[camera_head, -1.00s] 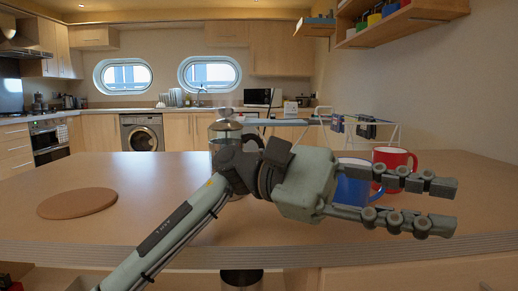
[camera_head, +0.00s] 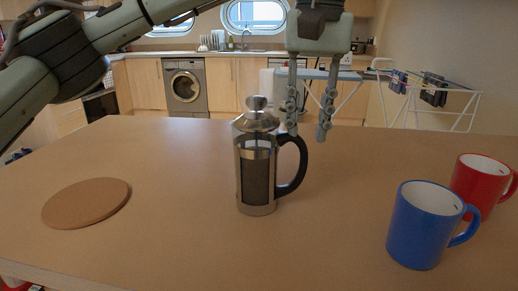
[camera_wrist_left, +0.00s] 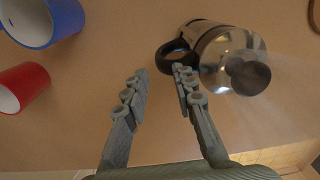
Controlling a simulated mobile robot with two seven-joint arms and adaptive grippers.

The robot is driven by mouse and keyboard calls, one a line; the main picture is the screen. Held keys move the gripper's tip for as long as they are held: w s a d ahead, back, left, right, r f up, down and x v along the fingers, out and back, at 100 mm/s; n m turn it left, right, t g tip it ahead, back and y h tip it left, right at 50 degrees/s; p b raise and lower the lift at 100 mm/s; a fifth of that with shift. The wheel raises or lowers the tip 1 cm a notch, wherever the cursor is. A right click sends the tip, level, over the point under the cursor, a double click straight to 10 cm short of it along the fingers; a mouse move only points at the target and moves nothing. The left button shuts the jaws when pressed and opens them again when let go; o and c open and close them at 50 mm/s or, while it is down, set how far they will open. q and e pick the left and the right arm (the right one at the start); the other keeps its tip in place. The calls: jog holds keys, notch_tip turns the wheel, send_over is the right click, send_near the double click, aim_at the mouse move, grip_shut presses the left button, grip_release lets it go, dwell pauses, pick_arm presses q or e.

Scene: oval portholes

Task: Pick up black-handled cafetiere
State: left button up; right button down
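The cafetiere (camera_head: 257,165) stands upright on the wooden counter, steel and glass with a domed lid and a black handle (camera_head: 299,165) on its right side. My left gripper (camera_head: 307,135) points down, open and empty, with its fingertips just above and beside the top of the handle. In the left wrist view the cafetiere (camera_wrist_left: 228,55) is right of the open fingers (camera_wrist_left: 160,75), and one finger overlaps the handle's edge. Whether it touches the handle I cannot tell. My right gripper is not in view.
A blue mug (camera_head: 424,225) and a red mug (camera_head: 480,182) stand at the right of the counter (camera_head: 300,250). A round cork mat (camera_head: 87,202) lies at the left. Behind are a drying rack (camera_head: 430,95) and a washing machine (camera_head: 186,86).

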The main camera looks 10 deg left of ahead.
aim_at(300, 180)
pick_arm(q)
jog(key=f, duration=0.7)
jog(key=shift+s+a+f, duration=0.15)
jog(key=shift+s+a, duration=0.1)
grip_shut()
